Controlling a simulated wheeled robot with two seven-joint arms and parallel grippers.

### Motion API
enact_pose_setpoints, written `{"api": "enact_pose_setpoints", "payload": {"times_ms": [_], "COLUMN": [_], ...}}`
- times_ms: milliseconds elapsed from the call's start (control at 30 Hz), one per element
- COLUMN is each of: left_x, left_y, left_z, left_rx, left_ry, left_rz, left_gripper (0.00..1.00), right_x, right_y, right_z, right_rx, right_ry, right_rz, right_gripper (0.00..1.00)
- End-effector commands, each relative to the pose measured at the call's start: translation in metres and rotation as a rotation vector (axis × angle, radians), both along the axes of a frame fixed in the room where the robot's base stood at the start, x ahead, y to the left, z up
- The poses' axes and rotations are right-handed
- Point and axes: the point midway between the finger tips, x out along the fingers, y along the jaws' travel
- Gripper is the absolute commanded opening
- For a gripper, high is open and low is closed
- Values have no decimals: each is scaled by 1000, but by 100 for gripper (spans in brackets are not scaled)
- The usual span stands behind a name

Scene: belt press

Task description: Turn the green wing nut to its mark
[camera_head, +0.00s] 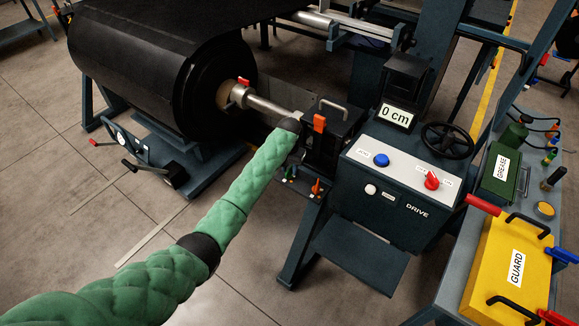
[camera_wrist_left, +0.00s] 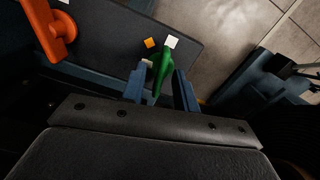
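The green wing nut (camera_wrist_left: 163,74) shows in the left wrist view on a dark plate, between the two blue-grey fingers of my left gripper (camera_wrist_left: 160,87). The fingers are apart, one on each side of it, with visible gaps. A white square (camera_wrist_left: 171,41) and an orange square (camera_wrist_left: 150,43) lie by the nut's far end; I cannot tell which is its mark. In the head view, my green padded left arm reaches to the press's end block, and the fingers are hard to make out there. My right gripper is not in view.
An orange knob (camera_wrist_left: 60,28) stands on the same plate. A large black roll (camera_head: 150,60) is at left. The drive console (camera_head: 400,175), reading 0 cm, stands right of my wrist. A yellow guard (camera_head: 510,265) lies on the right bench. Floor at lower left is clear.

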Motion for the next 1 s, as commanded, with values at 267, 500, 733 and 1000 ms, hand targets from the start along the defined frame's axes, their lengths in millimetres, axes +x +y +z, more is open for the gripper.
{"api": "enact_pose_setpoints", "payload": {"times_ms": [267,500,733,1000], "left_x": [0,0,0,1], "left_y": [0,0,0,1], "left_z": [0,0,0,2], "left_rx": [0,0,0,0], "left_ry": [0,0,0,-2], "left_rz": [0,0,-27,-168], "left_gripper": [20,0,0,0], "right_x": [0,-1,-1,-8], "right_y": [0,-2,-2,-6], "right_z": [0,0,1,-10], "right_rx": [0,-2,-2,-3], "right_ry": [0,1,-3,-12], "right_rz": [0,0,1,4], "right_gripper": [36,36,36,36]}}
